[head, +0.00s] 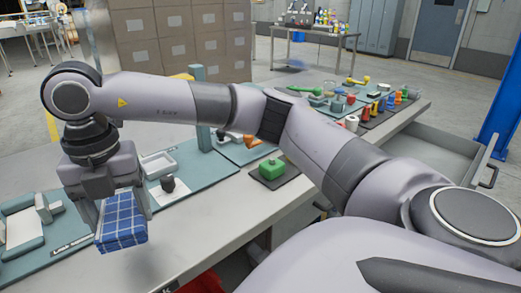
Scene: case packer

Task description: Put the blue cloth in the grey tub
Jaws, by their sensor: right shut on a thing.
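The blue checked cloth (122,222) hangs from my right gripper (119,203) at the left of the head view. The right gripper points down and is shut on the cloth, which is held above the front part of the bench. The fingertips are partly hidden by the cloth. I cannot make out a grey tub for sure. A small pale grey tray (158,163) sits on a mat just behind and right of the gripper. My left gripper is not in view.
Several coloured pieces stand at the far right end. An open grey drawer (440,150) juts out at right.

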